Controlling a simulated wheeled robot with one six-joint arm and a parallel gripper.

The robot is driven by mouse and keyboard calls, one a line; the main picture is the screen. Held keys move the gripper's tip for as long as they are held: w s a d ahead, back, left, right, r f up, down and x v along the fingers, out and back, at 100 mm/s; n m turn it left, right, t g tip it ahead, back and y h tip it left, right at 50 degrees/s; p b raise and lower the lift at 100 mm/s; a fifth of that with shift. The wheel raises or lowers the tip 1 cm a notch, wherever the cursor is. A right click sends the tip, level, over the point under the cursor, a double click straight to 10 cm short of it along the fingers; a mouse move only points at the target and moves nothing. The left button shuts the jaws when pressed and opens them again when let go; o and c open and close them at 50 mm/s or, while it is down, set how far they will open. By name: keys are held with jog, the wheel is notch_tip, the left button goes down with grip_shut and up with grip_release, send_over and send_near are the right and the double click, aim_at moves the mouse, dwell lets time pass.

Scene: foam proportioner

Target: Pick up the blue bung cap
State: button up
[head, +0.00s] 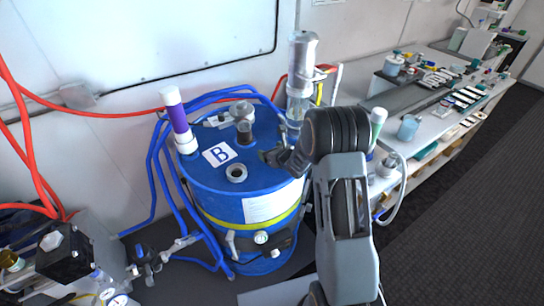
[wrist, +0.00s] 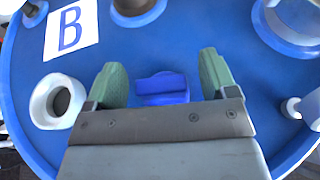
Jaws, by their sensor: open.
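In the wrist view, the blue bung cap (wrist: 163,88) sits on the blue drum top (wrist: 190,45), with a raised grip bar across it. My gripper (wrist: 160,82) is open, with one green fingertip to the left of the cap and one to the right. Both fingertips are apart from the cap, and the gripper's own body hides the cap's near edge. In the head view, my gripper (head: 273,157) is low over the right part of the drum top, and the cap cannot be made out there.
An open white-rimmed port (wrist: 58,101) lies left of my gripper. A label marked B (head: 219,154) is on the drum top. A clear cylinder (head: 300,80) and a purple-banded tube (head: 178,118) stand at the drum's edge. Blue hoses (head: 160,165) run along its left. A bench (head: 440,105) is at right.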

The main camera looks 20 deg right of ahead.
jog(key=shift+c, duration=0.4)
jog(key=c, duration=0.9)
jog(key=shift+r, duration=0.1)
